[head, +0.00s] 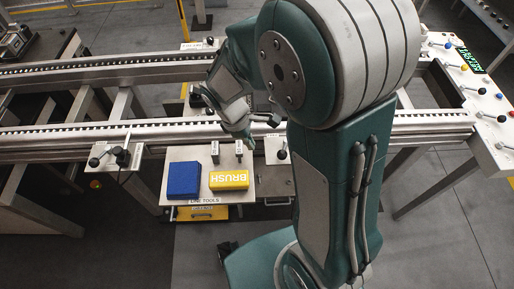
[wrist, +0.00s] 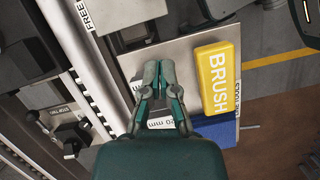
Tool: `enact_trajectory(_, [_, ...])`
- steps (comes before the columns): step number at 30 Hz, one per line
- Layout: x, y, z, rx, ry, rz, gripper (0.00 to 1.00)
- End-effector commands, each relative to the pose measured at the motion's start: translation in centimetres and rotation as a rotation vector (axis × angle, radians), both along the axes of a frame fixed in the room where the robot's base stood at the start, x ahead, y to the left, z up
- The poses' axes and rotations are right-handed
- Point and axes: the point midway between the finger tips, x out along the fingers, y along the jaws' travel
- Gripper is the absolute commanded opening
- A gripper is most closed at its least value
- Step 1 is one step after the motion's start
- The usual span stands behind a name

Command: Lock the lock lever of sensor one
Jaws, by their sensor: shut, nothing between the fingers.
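My gripper (wrist: 152,68) is shut and empty in the wrist view, above the edge of a light tool plate. In the head view my gripper (head: 247,138) is small and partly merged with the arm, near the rail's front edge. A black-knobbed lever on a small light box (head: 280,152) stands just right of it. Another box with black-knobbed levers (head: 112,157) stands to the left; a dark lever unit (wrist: 72,137) shows at lower left in the wrist view. I cannot read which one is sensor one, nor whether any lever is locked.
A yellow brush block (head: 229,180) and a blue block (head: 184,180) lie on the tool plate (head: 206,200). Two small upright labelled pieces (head: 215,152) stand behind them, close to my gripper. A long roller rail (head: 60,148) runs behind. A control panel (head: 485,110) is at right.

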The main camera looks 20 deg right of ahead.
Motion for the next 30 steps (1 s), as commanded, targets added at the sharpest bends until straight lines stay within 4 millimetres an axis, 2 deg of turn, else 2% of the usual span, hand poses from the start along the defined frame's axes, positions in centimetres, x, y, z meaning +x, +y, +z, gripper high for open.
enact_trajectory(6, [0.6, 0.6, 4.2, 0.006, -0.005, -0.001, 0.00])
enact_trajectory(12, [0.9, 1.8, 6.3, -0.001, 0.000, 0.000, 0.00])
enact_trajectory(30, [0.9, 1.6, 6.7, 0.002, 0.000, -0.003, 0.00])
